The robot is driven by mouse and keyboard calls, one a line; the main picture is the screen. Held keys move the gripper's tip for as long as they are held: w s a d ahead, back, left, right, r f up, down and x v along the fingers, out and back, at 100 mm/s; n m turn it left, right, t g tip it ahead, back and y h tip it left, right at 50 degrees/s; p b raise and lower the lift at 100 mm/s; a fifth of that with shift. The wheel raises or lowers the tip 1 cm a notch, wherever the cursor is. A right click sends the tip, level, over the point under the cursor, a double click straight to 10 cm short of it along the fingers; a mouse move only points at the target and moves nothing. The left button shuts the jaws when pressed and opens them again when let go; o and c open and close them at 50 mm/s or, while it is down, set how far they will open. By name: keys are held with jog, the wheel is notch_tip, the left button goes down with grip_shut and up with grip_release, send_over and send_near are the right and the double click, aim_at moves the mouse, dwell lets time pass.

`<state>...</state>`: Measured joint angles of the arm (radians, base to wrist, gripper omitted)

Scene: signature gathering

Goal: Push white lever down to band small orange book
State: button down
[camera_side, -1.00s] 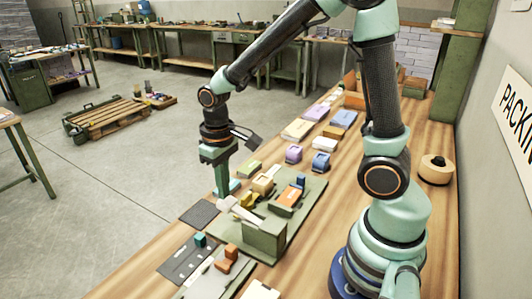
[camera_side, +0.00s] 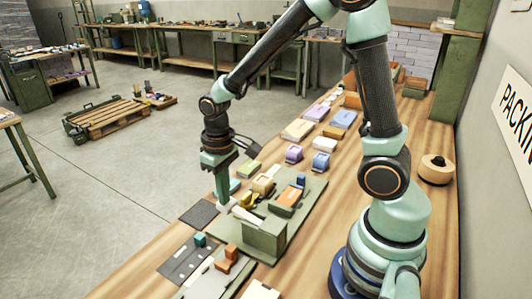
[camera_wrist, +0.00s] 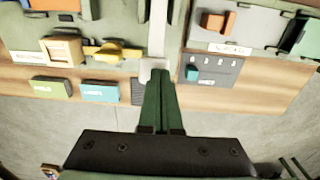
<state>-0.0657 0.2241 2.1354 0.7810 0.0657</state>
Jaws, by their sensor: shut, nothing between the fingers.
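The white lever (camera_wrist: 157,38) runs down the wrist view from the green banding station (camera_side: 264,236) to a broad white end. In the side view the lever (camera_side: 243,214) slopes low, out toward my gripper. My gripper (camera_side: 222,202) is shut and empty, pointing down at the lever's outer end. In the wrist view its closed fingertips (camera_wrist: 157,76) overlap that white end; contact looks likely, but pressure cannot be told. An orange book-like block (camera_side: 287,199) lies on the station's green base, beyond the lever; only its edge shows at the wrist view's top (camera_wrist: 54,4).
A yellow piece (camera_wrist: 112,51) and wooden box (camera_wrist: 62,50) stand left of the lever in the wrist view. A dark grey slotted plate (camera_wrist: 208,69) lies right. A dark mat (camera_side: 200,213) lies by the bench edge. Purple and blue blocks (camera_side: 321,160) stand farther back.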

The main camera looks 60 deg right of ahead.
aim_at(226, 209)
jog(key=shift+f, duration=2.45)
dwell(0.6)
jog(key=shift+r, duration=4.55)
jog(key=shift+r, duration=0.3)
jog(key=s+d+r+t, duration=0.2)
jog(key=s+r+t, duration=0.3)
jog(key=r, duration=0.5)
jog(key=shift+s+d+r+t, duration=0.2)
jog(key=shift+s+t, duration=0.1)
jog(key=shift+s, duration=0.45)
